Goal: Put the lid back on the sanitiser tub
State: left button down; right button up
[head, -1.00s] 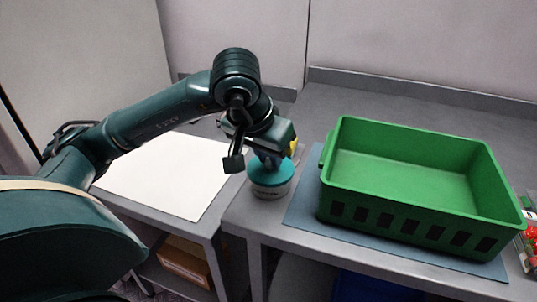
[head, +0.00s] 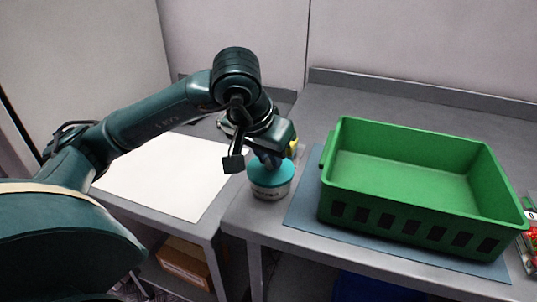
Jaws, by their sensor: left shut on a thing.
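The sanitiser tub (head: 270,192) is a small pale tub with dark lettering. It stands upright on the grey bench, left of the green crate. The teal lid (head: 271,174) sits over the top of the tub and looks level; I cannot tell whether it is fully seated. My left gripper (head: 268,160) reaches down from above and is shut on the lid, hiding the lid's upper part. My right gripper is not in view.
A large empty green crate (head: 420,222) stands on a blue-grey mat (head: 303,208) close to the tub's right. A white sheet (head: 165,172) covers the lower table at left. A yellow thing (head: 293,149) shows behind my gripper. Red berries (head: 532,240) are at the right edge.

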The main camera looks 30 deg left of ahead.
pick_arm(q)
jog(key=shift+f+b, duration=0.15)
jog(key=shift+b, duration=0.4)
dwell(0.9)
jog(key=c, duration=1.3)
grip_release()
jog(key=shift+o, duration=0.6)
jog(key=o, duration=0.4)
jog(key=shift+r+p, duration=2.45)
jog(key=shift+r, duration=1.1)
